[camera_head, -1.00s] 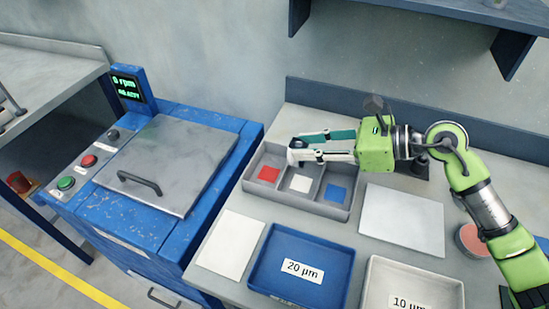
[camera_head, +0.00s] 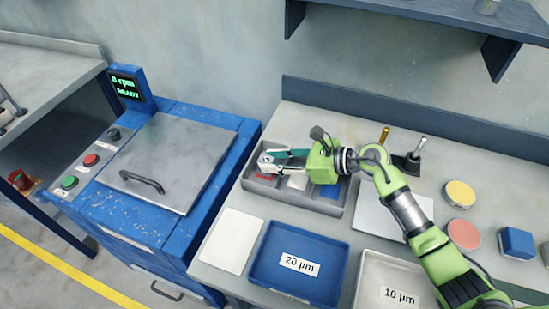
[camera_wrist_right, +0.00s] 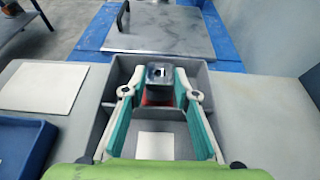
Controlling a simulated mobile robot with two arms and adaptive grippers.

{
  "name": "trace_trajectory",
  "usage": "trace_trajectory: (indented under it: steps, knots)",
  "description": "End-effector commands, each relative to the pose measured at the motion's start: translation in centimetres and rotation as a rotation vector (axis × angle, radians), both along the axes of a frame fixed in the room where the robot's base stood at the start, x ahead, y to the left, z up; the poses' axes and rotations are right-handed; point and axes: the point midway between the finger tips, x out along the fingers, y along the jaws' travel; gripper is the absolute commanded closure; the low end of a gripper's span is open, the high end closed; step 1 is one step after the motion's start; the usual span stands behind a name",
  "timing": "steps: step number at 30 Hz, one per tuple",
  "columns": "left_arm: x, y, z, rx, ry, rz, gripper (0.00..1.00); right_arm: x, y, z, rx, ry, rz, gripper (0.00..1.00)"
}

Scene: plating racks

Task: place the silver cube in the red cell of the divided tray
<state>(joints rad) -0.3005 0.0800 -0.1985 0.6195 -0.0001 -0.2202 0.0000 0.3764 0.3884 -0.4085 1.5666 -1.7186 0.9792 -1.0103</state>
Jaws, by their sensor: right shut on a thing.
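The silver cube (camera_wrist_right: 160,72) is between the fingertips of my right gripper (camera_head: 266,162), which is shut on it. The divided grey tray (camera_head: 298,203) has three cells in a row, with red, white and blue floors. The fingertips and cube are over the red cell (camera_head: 265,176) at the tray's left end. In the right wrist view, red shows just below the cube, between the fingers. The white cell floor (camera_wrist_right: 155,146) lies nearer the wrist. The fingers hide much of the red cell, so the cube's exact height is unclear. My left gripper is out of view.
A blue machine (camera_head: 165,165) with a metal lid stands left of the table. A white plate (camera_head: 230,240), a blue 20 µm tray (camera_head: 300,265) and a white 10 µm tray (camera_head: 395,280) lie in front. Yellow and pink discs and a blue block (camera_head: 515,243) lie to the right.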

Motion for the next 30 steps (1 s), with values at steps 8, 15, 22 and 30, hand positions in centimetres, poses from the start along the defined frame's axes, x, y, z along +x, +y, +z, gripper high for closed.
trace_trajectory:
  steps: [8, 15, 22, 30]
  knots:
    - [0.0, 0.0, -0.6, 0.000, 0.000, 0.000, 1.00, 0.1, 0.0, -0.3, 0.003, -0.003, -0.001, 1.00]
    - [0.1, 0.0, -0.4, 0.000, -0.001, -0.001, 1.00, 0.0, 0.0, -0.3, 0.000, 0.001, 0.000, 0.56]
    - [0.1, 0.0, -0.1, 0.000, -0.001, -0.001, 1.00, 0.0, 0.0, 0.0, 0.000, 0.001, 0.000, 0.56]
    - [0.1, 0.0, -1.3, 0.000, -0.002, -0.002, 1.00, -1.4, -3.7, 1.2, -0.005, -0.002, -0.003, 0.56]
